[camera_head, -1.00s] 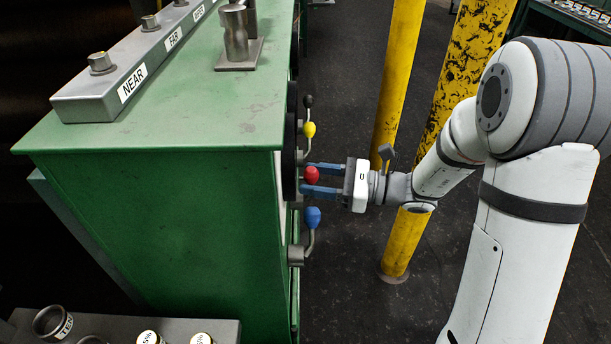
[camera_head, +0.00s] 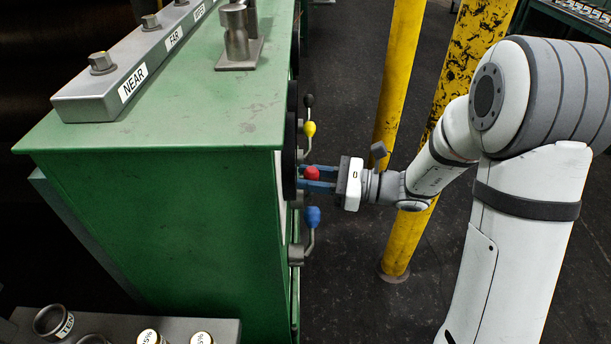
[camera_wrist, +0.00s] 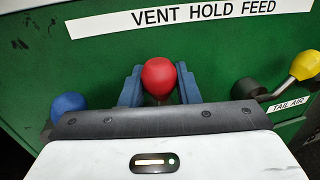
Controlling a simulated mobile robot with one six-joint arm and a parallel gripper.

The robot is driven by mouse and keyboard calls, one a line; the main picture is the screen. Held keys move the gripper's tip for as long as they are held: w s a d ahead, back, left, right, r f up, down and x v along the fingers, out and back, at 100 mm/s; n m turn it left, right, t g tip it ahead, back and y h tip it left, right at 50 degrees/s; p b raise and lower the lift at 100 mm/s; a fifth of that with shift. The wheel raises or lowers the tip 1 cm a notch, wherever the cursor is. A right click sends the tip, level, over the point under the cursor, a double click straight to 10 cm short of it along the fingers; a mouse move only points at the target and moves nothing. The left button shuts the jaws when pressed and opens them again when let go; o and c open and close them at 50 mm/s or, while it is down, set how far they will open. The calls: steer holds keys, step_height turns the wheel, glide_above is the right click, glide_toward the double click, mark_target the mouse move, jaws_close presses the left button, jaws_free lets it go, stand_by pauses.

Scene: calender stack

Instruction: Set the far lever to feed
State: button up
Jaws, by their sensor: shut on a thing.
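My gripper (camera_head: 308,178) is at the right face of the green machine, its two blue fingers shut on the red knob (camera_head: 312,173) of a lever. A FAR label (camera_head: 174,39) is on the grey bar on top of the machine. Which lever it names cannot be told from these views.
A blue-knobbed lever (camera_head: 312,216) is close on the near side. Yellow (camera_head: 309,129) and black (camera_head: 308,100) knobs are beyond the red one. A TAIL AIR label (camera_wrist: 289,104) is by the yellow lever. Yellow posts (camera_head: 398,70) stand behind my arm.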

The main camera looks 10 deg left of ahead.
steer(key=shift+s+a, duration=0.1)
steer(key=shift+a, duration=0.2)
jaws_close()
steer(key=shift+d, duration=0.1)
steer(key=shift+d, duration=0.1)
